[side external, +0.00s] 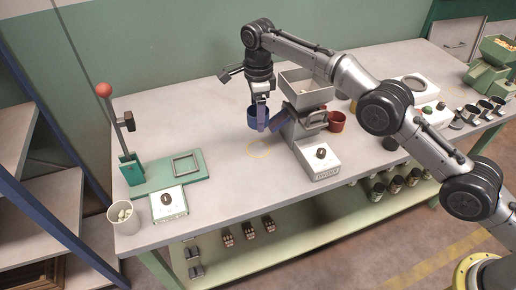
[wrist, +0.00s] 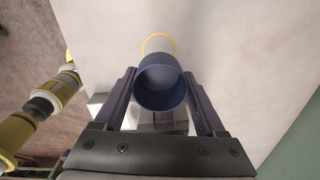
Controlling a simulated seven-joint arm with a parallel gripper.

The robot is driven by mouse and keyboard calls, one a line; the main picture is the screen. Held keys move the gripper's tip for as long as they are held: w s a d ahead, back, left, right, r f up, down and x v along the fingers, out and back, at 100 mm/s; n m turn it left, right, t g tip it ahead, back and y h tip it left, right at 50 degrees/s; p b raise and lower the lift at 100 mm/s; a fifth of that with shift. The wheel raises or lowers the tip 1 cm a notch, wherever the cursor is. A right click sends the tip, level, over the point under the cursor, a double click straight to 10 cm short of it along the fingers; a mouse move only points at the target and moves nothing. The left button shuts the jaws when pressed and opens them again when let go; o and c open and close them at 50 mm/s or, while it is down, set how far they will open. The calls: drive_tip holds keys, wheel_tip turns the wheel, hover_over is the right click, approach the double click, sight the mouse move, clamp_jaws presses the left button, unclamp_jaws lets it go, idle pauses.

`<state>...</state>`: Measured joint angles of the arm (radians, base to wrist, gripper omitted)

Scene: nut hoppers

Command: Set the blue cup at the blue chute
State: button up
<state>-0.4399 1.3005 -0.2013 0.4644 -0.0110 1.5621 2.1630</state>
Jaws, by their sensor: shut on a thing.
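The blue cup (side external: 252,121) is gripped upright at the end of my arm, left of the hopper. In the wrist view the cup (wrist: 161,84) sits between the two fingers, its open mouth facing the camera and its inside empty. My gripper (side external: 261,118) is shut on it. The blue chute (side external: 279,121) slopes from the left side of the hopper (side external: 305,92), just right of the cup. A thin yellow ring (side external: 262,147) is marked on the table in front of the cup; its far arc shows beyond the cup in the wrist view (wrist: 160,36). The cup's height above the table is hard to tell.
At the left are a green lever press (side external: 131,168), a white knob box (side external: 169,203) and a pale cup of nuts (side external: 123,218). The table (side external: 225,170) is clear around the ring.

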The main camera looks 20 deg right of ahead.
sight(258, 149)
drive_tip(key=shift+f, duration=0.6)
wheel_tip(258, 149, down, 9)
drive_tip(key=shift+f, duration=0.1)
drive_tip(key=o, duration=1.3)
wheel_tip(258, 149, up, 11)
drive_tip(key=shift+f, duration=0.1)
drive_tip(key=shift+r, duration=0.65)
drive_tip(key=shift+s+r, duration=0.1)
